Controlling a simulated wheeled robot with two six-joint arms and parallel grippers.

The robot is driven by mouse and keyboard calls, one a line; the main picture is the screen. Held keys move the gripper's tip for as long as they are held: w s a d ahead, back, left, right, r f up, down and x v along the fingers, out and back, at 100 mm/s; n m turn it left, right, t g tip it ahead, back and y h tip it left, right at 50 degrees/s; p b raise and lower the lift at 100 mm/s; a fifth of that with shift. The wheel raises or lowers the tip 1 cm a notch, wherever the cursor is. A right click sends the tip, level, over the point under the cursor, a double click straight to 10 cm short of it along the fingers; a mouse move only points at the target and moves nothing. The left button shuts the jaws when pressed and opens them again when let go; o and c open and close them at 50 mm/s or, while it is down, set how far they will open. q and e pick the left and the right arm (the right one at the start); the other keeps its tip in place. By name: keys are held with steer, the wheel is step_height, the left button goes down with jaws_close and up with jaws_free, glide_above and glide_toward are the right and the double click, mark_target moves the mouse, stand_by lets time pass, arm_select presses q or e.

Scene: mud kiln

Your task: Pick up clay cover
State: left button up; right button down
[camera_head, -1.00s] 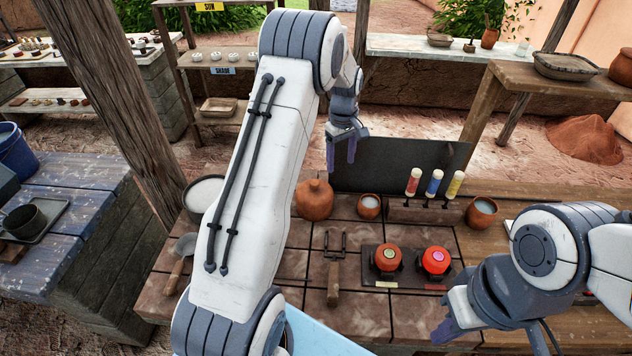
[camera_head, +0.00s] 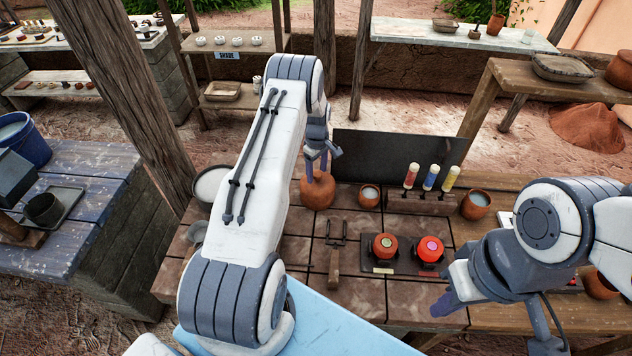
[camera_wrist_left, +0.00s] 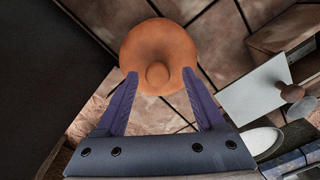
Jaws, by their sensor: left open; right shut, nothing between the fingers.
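The clay cover (camera_head: 317,193) is a round orange-brown piece on the tiled bench. In the left wrist view the clay cover (camera_wrist_left: 158,50) shows from above with a small knob at its middle. My left gripper (camera_head: 316,170) is over it and open. In the left wrist view the left gripper's purple fingers (camera_wrist_left: 158,78) stand apart on either side of the knob, with nothing held; whether they touch the cover I cannot tell. My right gripper (camera_head: 446,288) is shut and empty, near the bench's front right.
A small clay cup (camera_head: 369,196) stands just right of the cover, a pale bowl (camera_head: 211,186) to its left. A dark upright panel (camera_head: 395,158) is behind. Several colored tubes (camera_head: 431,178) stand in a rack.

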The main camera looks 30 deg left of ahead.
arm_select(q)
steer(key=shift+f, duration=0.8)
steer(key=shift+c, duration=0.3)
jaws_close()
steer(key=shift+w+r, duration=0.1)
